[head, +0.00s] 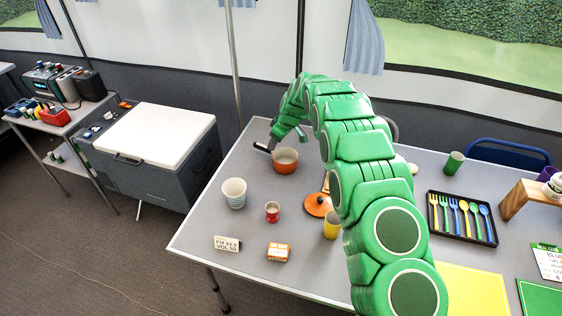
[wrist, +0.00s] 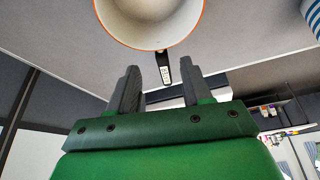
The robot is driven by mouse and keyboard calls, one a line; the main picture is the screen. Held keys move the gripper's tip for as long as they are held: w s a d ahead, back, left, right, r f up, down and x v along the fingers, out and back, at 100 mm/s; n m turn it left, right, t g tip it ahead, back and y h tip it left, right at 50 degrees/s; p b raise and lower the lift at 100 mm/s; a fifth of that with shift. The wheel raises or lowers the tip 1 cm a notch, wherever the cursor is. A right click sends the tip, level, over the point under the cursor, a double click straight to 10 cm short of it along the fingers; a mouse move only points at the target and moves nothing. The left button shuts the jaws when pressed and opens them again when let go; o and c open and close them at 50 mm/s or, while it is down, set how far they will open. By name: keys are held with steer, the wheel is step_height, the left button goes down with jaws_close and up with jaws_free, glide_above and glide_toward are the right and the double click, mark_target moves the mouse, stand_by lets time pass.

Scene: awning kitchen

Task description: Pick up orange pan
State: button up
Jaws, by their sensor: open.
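The orange pan (head: 287,167) stands upright on the grey table near its far left edge, its dark handle (head: 262,147) pointing left. In the wrist view the pan's pale inside and orange rim (wrist: 148,48) fill the top middle. My gripper (head: 273,143) is at the handle side of the pan. In the wrist view its two dark fingers are apart (wrist: 160,66), and the handle (wrist: 162,70) shows between them, with no visible contact. I cannot tell how the fingertips' height compares with the handle.
A striped cup (head: 234,193), a red cup (head: 272,212), a small orange box (head: 278,252) and a sign (head: 227,243) stand in front. An orange lid (head: 318,205) and yellow cup (head: 331,225) are beside my arm. A cutlery tray (head: 462,236) lies right. A cooler (head: 155,150) stands left.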

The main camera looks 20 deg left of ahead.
mark_target(274, 156)
steer(key=shift+x, duration=3.05)
jaws_close()
